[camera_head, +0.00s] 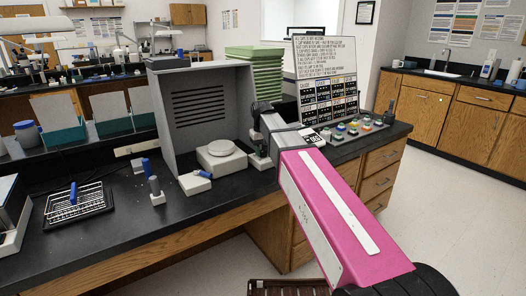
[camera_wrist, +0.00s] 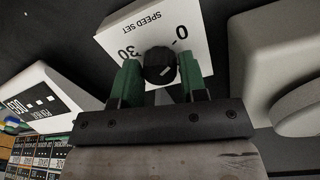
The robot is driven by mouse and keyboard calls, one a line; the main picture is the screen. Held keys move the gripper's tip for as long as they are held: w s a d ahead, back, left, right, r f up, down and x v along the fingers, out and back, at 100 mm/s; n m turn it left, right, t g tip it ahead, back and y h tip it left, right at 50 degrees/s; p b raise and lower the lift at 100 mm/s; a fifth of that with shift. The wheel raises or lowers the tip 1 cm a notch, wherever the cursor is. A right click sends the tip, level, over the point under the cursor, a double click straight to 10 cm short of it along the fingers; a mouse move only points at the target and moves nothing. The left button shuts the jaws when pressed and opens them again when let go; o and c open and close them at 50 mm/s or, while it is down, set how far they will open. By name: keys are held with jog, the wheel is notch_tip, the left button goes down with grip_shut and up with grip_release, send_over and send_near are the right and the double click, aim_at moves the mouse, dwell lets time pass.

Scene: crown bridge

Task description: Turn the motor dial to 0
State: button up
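The motor dial (camera_wrist: 158,62) is a round black knob on a white panel (camera_wrist: 112,38) in the wrist view. The panel is printed "SPEED SET", which reads upside down here. Its 0 lies up and right of the knob and its 30 to the left. A small light mark on the knob's face points to the lower right. My gripper (camera_wrist: 160,72) has its two green fingers on either side of the knob, with no clear gap, so it looks shut on it. In the head view my arm hides the dial.
A grey hood (camera_head: 180,105) and a white round-topped device (camera_head: 222,158) stand left of my arm on the black bench. A sign board (camera_head: 325,70) and a panel of coloured buttons (camera_head: 350,130) stand behind and right. A wire rack (camera_head: 78,200) sits far left.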

aim_at(262, 151)
jog(key=shift+o, duration=1.2)
notch_tip(262, 151, up, 11)
jog(key=shift+a, duration=0.2)
jog(key=shift+s+f, duration=0.1)
